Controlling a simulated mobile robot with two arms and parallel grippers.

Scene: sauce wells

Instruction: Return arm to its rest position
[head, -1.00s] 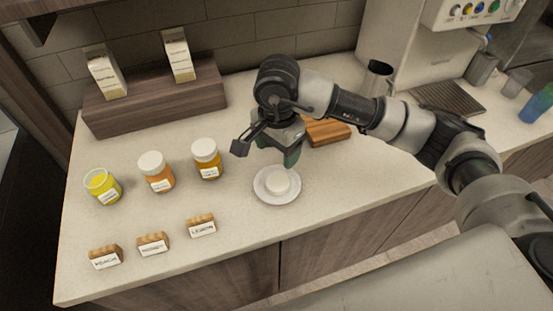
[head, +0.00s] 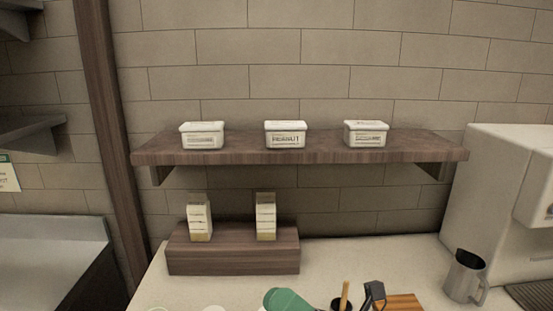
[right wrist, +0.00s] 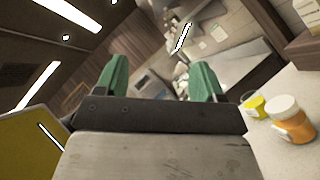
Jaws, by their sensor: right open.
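The wrist looks across the room, tilted. My left gripper is in neither view. The rest of my right arm is out of the head view.
Three white tubs, one the middle tub (head: 285,135), stand on a wall shelf (head: 300,154). Below are a wooden riser (head: 232,256) with two cartons, a metal pitcher (head: 465,277) and a wooden board (head: 400,302). An orange jar (right wrist: 291,121) and yellow jar (right wrist: 256,105) are beside my right gripper.

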